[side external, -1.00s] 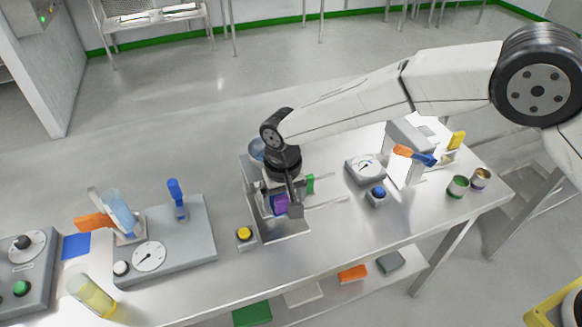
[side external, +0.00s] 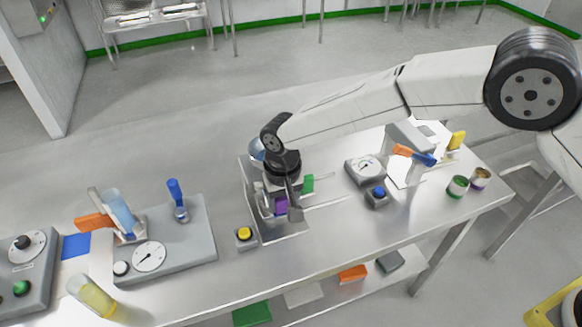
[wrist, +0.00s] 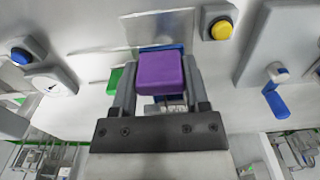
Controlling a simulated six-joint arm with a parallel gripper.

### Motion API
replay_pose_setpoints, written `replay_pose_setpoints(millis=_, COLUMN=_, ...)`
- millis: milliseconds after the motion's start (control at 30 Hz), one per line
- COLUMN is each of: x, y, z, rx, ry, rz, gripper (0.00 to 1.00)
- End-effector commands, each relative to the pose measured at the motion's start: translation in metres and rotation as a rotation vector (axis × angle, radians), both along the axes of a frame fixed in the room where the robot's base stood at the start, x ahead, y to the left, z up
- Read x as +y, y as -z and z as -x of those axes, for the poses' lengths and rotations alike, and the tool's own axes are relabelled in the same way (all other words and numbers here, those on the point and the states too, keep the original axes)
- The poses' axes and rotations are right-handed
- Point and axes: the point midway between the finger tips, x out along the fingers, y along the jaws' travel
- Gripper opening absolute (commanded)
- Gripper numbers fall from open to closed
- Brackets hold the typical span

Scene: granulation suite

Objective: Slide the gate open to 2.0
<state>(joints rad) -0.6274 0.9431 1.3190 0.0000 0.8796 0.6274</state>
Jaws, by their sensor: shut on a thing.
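In the wrist view a purple block (wrist: 160,74) sits between the two fingers of my gripper (wrist: 161,88), which is shut on it. I take the block to be the gate's handle. A blue part (wrist: 160,48) shows just beyond it. In the side view my gripper (side external: 282,206) points down over a grey fixture (side external: 281,235) on the bench, with the purple block (side external: 281,206) partly hidden by a finger. The gate's plate and any scale are mostly hidden by my gripper, and I cannot read a position.
A green part (side external: 308,184) and thin rails lie right of the gripper. A yellow button (side external: 244,233) stands at its front left, a blue button (side external: 378,193) and dial (side external: 366,168) to the right. A blue lever (side external: 177,192) stands on a grey panel at the left.

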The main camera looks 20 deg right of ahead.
Motion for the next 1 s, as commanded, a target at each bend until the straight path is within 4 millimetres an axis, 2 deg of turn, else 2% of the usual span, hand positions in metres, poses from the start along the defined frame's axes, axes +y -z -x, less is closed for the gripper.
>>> replay_pose_setpoints(millis=300, x=0.025, y=-0.001, z=0.000, rx=0.000, ry=-0.001, rz=-0.001, gripper=0.00)
replay_pose_setpoints(millis=633, x=0.031, y=-0.002, z=0.000, rx=-0.005, ry=-0.001, rz=-0.006, gripper=0.00)
replay_pose_setpoints(millis=667, x=0.031, y=-0.002, z=0.000, rx=-0.005, ry=-0.002, rz=-0.007, gripper=0.62)
replay_pose_setpoints(millis=700, x=0.031, y=-0.002, z=0.000, rx=-0.005, ry=-0.002, rz=-0.007, gripper=0.75)
replay_pose_setpoints(millis=767, x=0.031, y=-0.002, z=0.000, rx=-0.004, ry=-0.002, rz=-0.006, gripper=0.94)
replay_pose_setpoints(millis=1000, x=0.029, y=-0.001, z=0.000, rx=-0.002, ry=-0.001, rz=-0.002, gripper=0.94)
